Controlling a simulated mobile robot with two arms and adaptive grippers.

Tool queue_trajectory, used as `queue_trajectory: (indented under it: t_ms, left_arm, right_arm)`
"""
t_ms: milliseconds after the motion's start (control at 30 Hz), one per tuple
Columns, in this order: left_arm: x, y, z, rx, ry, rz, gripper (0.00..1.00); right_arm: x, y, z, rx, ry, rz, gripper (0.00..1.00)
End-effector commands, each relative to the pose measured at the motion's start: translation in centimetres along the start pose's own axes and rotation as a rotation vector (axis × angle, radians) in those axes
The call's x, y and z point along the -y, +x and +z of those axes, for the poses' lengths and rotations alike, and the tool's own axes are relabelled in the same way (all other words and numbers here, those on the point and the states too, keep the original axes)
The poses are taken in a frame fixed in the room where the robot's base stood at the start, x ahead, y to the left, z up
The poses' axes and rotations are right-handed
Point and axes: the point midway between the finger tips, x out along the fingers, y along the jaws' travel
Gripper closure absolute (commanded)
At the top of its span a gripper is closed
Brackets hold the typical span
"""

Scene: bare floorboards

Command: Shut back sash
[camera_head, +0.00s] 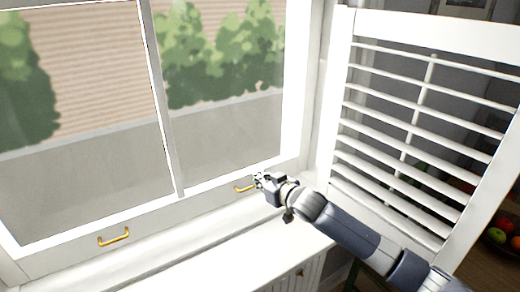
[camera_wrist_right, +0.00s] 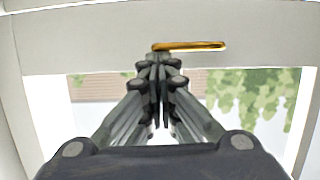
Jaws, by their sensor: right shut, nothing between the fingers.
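The white window sash (camera_head: 72,241) fills the left and middle of the head view, with a bar between two panes. Its bottom rail lies low, close above the white sill (camera_head: 215,262); I cannot tell whether a gap remains. The rail carries a left brass handle (camera_head: 114,237) and a right brass handle (camera_head: 243,188). My right gripper (camera_head: 259,179) is shut and empty, beside the right handle. In the right wrist view, the shut fingertips (camera_wrist_right: 158,60) are right by the brass handle (camera_wrist_right: 196,46) on the rail (camera_wrist_right: 90,45); contact is unclear. My left gripper is out of view.
A white louvred shutter (camera_head: 425,125) stands open to the right, close to my right arm. Fruit (camera_head: 497,236) shows at the far right edge. The sill's left part is clear.

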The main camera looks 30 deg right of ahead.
Motion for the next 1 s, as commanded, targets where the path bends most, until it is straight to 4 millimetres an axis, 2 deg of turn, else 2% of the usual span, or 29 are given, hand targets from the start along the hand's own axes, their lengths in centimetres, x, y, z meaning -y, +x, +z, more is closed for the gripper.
queue_trajectory:
  t_ms: [33, 300, 800, 1000]
  left_arm:
    - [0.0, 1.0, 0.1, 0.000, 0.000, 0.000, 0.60]
    - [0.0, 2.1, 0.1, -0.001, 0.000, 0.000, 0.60]
    - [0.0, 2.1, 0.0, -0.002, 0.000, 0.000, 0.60]
    - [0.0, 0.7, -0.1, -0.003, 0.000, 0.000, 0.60]
  right_arm:
    - [0.1, 0.5, 2.2, 0.015, 0.004, 0.001, 1.00]
    - [0.1, 1.3, 4.9, 0.013, 0.002, 0.001, 1.00]
    - [0.1, 1.4, 5.1, 0.015, 0.001, 0.001, 1.00]
    - [0.1, 1.1, 3.6, 0.012, 0.001, 0.001, 1.00]
